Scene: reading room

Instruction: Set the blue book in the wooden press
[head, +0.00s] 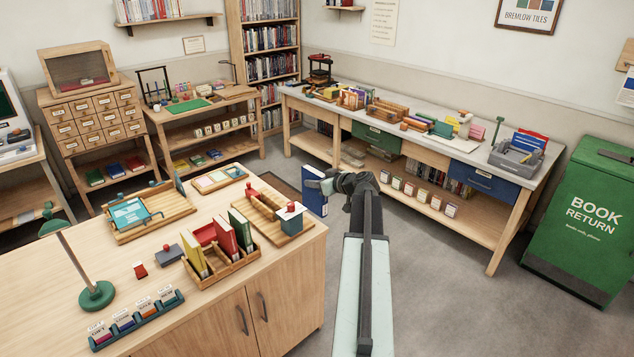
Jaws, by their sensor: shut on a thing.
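My gripper (327,183) is shut on a blue book (314,199). It holds the book upright just past the right edge of the near counter, over the aisle. Part of the book is hidden behind the fingers.
A wooden rack of yellow, red and green books (225,263) stands beside the frame. A wooden stand (148,221) and a green-based lamp (97,294) are farther left. A long bench (480,223) lies beyond, and a green return bin (590,220) stands right. The floor between is clear.

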